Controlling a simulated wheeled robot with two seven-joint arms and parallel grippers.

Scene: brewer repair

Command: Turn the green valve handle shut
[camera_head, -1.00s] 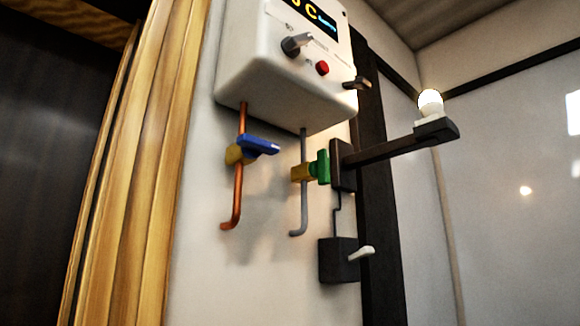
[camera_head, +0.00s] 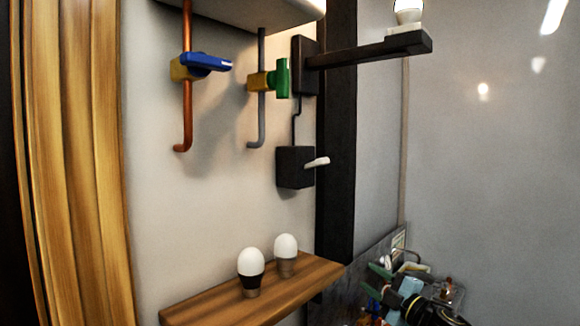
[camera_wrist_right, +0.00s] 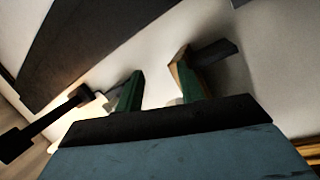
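The green valve handle (camera_head: 282,78) is upright, roughly along the grey pipe (camera_head: 261,125), on a yellow valve body (camera_head: 258,82) below the white brewer (camera_head: 235,8). My right gripper (camera_head: 374,281) is low at the bottom right of the head view, well below and to the right of the green handle, apart from it. In the right wrist view its two greenish fingers (camera_wrist_right: 157,88) stand apart with a gap between them. I cannot make out the green handle surely in that view. My left gripper is not in view.
A blue handle (camera_head: 207,62) sits crosswise on the copper pipe (camera_head: 187,115) to the left. A black lamp arm (camera_head: 370,50) juts right of the green handle, above a black switch box (camera_head: 295,168). A wooden shelf (camera_head: 210,305) holds two bulbs below.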

